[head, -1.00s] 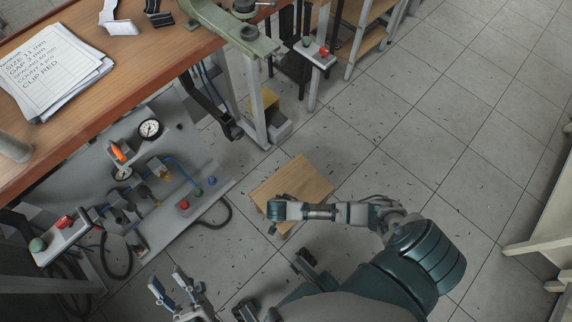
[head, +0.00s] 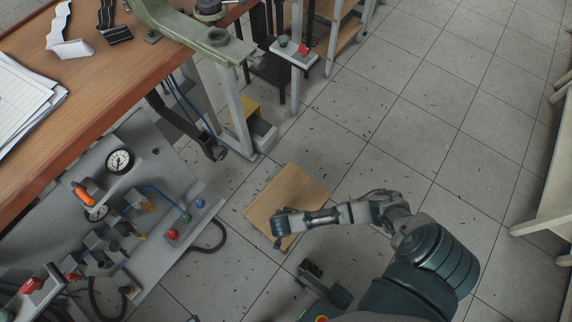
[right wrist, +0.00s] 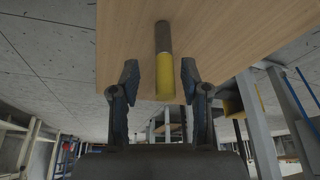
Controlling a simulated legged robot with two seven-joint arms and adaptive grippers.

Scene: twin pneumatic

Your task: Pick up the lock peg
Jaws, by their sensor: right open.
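The lock peg appears to be the upright-looking cylinder (right wrist: 164,75) in the right wrist view, yellow on its near part and dark grey on its far part. It shows against a wooden board (right wrist: 225,30). My right gripper (right wrist: 159,82) is open, with one finger on each side of the peg's yellow part and a visible gap on both sides. In the head view my right gripper (head: 281,232) is over the wooden board (head: 300,190), and the peg is hidden there. My left gripper is outside the head view.
A workbench (head: 110,80) with papers (head: 25,100) stands at the left. Below it is a grey pneumatic panel (head: 150,240) with gauges and buttons.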

